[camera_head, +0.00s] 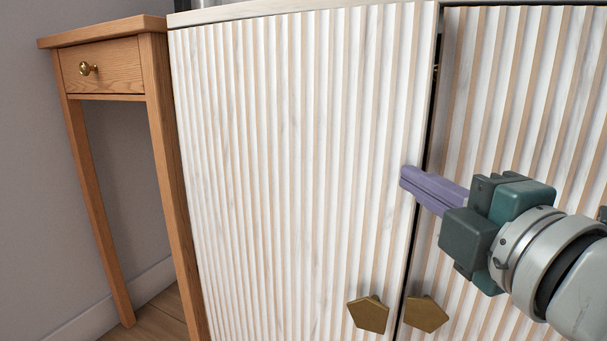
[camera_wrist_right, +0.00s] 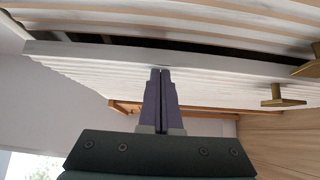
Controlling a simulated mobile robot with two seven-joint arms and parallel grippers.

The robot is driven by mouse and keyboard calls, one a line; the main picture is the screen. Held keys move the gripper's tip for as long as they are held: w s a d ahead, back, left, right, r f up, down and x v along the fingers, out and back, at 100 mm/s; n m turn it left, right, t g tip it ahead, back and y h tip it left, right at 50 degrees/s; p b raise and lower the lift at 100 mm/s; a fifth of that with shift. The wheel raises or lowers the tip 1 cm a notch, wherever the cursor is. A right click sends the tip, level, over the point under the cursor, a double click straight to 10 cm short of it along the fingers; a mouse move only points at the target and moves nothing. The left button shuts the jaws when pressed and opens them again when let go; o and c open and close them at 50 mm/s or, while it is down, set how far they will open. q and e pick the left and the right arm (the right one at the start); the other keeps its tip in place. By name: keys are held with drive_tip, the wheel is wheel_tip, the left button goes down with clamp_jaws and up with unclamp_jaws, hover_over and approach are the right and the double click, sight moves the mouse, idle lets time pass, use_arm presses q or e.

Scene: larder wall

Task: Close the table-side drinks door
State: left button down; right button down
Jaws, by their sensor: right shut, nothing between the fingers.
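The table-side drinks door (camera_head: 295,150) is the left fluted white-and-wood door, beside the small wooden table. It stands slightly ajar, with a narrow dark gap along its right edge. It also shows in the right wrist view (camera_wrist_right: 85,75). Its brass pentagon knob (camera_head: 368,315) is low near that edge. My right gripper (camera_head: 404,177) is shut and empty, with its purple fingertips at the door's right edge, above the knob. In the right wrist view the shut fingertips (camera_wrist_right: 160,72) overlap the door's edge; I cannot tell whether they touch. My left gripper is out of view.
The other fluted door (camera_head: 520,90) is on the right, partly behind my right arm, with its own brass knob (camera_head: 427,314). The wooden side table (camera_head: 110,70) with a small drawer stands close at the left. A grey wall is behind it.

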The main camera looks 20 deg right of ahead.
drive_tip(key=shift+a, duration=0.3)
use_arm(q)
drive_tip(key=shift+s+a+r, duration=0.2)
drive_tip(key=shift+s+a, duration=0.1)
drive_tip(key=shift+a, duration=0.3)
use_arm(e)
drive_tip(key=shift+n+y, duration=0.6)
drive_tip(key=shift+y, duration=0.3)
drive_tip(key=d, duration=0.1)
drive_tip(key=w+d, duration=0.2)
drive_tip(key=d, duration=0.1)
drive_tip(key=shift+f, duration=0.2)
